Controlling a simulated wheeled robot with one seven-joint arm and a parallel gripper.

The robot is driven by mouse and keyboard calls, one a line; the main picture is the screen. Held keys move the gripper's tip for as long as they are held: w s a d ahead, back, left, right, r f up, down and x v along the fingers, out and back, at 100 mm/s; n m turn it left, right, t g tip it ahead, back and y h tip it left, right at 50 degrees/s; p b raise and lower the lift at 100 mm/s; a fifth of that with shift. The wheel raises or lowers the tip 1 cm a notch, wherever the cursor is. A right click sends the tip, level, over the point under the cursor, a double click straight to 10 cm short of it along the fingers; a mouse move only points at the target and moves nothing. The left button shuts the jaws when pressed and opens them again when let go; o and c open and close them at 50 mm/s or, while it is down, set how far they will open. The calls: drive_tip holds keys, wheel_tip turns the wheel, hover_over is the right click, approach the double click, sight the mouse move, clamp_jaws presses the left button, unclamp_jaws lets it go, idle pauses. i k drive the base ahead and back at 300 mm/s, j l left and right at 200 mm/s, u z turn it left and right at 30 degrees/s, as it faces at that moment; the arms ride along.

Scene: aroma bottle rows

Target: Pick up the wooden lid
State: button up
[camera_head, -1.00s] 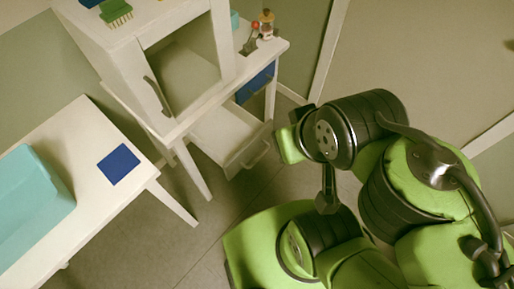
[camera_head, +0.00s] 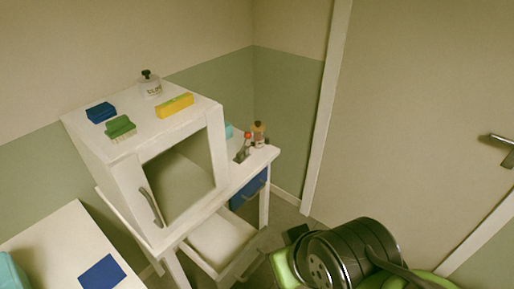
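I cannot make out the wooden lid for certain. A small bottle (camera_head: 258,136) with a brownish-orange top stands on the side table right of the white cabinet; the top may be wooden, but it is too small to tell. Another bottle (camera_head: 151,86), clear with a dark top, stands on the cabinet. My green and black arm (camera_head: 345,254) fills the lower right, apart from both bottles. My gripper's fingers do not show.
The white cabinet (camera_head: 125,175) has a glass-fronted door and carries a blue block (camera_head: 101,113), a green brush (camera_head: 120,127) and a yellow box (camera_head: 174,105). A small red-topped item (camera_head: 244,146) stands by the bottle. A white table (camera_head: 50,245) holds a blue square (camera_head: 102,272). A door (camera_head: 430,120) is at right.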

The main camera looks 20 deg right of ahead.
sight(258, 127)
drive_tip(key=i+l+u, duration=0.25)
drive_tip(key=l+u, duration=0.2)
drive_tip(key=i+l+u, duration=0.15)
drive_tip(key=l+u, duration=1.15)
drive_tip(key=l, duration=0.15)
drive_tip(key=l+u, duration=0.4)
drive_tip(key=l, duration=0.15)
drive_tip(key=k+l+u, duration=0.2)
drive_tip(key=l+u, duration=0.25)
